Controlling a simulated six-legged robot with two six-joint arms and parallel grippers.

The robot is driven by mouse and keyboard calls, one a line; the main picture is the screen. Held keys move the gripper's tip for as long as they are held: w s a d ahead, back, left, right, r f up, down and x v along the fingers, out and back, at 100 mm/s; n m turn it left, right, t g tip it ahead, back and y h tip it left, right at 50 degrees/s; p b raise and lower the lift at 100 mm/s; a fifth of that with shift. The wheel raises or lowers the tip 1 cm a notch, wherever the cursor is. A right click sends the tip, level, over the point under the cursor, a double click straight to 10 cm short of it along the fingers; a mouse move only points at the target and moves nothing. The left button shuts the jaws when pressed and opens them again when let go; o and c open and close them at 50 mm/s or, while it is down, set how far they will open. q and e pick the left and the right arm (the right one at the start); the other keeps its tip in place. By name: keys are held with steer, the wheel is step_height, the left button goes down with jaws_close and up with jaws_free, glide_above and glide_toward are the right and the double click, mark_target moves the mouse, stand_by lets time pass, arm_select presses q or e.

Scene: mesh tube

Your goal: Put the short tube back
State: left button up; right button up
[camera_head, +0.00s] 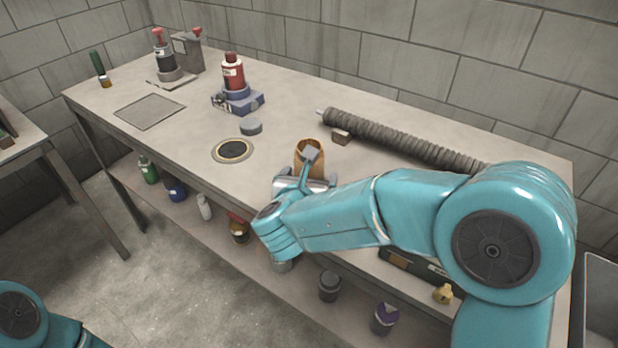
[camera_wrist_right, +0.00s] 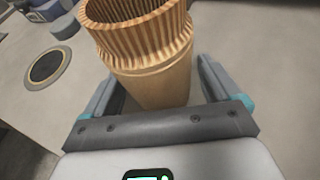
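The short tube (camera_head: 316,165) is tan-brown and ribbed, with an open top. It stands roughly upright near the front edge of the workbench and shows large in the right wrist view (camera_wrist_right: 150,65). My right gripper (camera_head: 312,167) is at the tube, with one finger in front of it in the head view. In the wrist view its two fingers (camera_wrist_right: 155,85) flank the tube's lower part. Firm contact on both sides cannot be made out. The tube's lower end is partly hidden by the gripper. My left gripper is out of view.
A long grey corrugated tube (camera_head: 395,137) lies along the back right, beside a small brown block (camera_head: 341,137). A yellow-ringed black disc (camera_head: 233,151), a grey puck (camera_head: 251,127) and a red bottle (camera_head: 233,76) stand left. Several containers sit on the lower shelf (camera_head: 215,227).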

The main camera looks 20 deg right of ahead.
steer(key=shift+r+p, duration=0.3)
steer(key=shift+p, duration=0.05)
steer(key=v, duration=1.2)
steer(key=shift+f, duration=0.2)
steer(key=shift+s+a, duration=0.1)
